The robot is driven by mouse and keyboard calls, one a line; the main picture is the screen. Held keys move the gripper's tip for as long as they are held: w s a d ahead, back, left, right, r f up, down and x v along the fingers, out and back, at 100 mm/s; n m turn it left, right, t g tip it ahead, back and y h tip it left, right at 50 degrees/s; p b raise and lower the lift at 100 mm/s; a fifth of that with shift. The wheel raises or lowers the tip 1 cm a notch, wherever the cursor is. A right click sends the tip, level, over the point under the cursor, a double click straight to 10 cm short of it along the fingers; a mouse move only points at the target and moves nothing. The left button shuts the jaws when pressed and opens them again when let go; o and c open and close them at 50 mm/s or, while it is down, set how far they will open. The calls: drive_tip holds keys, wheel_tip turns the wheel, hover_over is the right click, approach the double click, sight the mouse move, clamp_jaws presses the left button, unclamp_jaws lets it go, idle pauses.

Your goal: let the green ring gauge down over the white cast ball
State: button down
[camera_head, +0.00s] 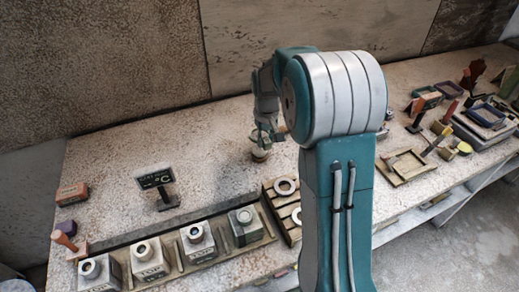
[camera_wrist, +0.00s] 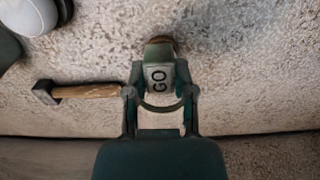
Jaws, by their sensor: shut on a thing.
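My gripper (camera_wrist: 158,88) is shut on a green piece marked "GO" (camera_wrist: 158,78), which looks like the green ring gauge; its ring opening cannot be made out. In the head view my gripper (camera_head: 265,135) is at the back of the table, close above a small pale round thing (camera_head: 260,154), too small to identify surely. My arm hides part of the table.
A hammer-like tool with a wooden handle (camera_wrist: 85,91) lies left of my gripper in the wrist view. A black sign (camera_head: 155,179) stands on the table (camera_head: 110,160). Several blocks with round tops (camera_head: 150,258) stand in a front tray. A wooden frame (camera_head: 405,167) lies to the right.

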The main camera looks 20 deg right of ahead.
drive_tip(key=shift+r, duration=1.35)
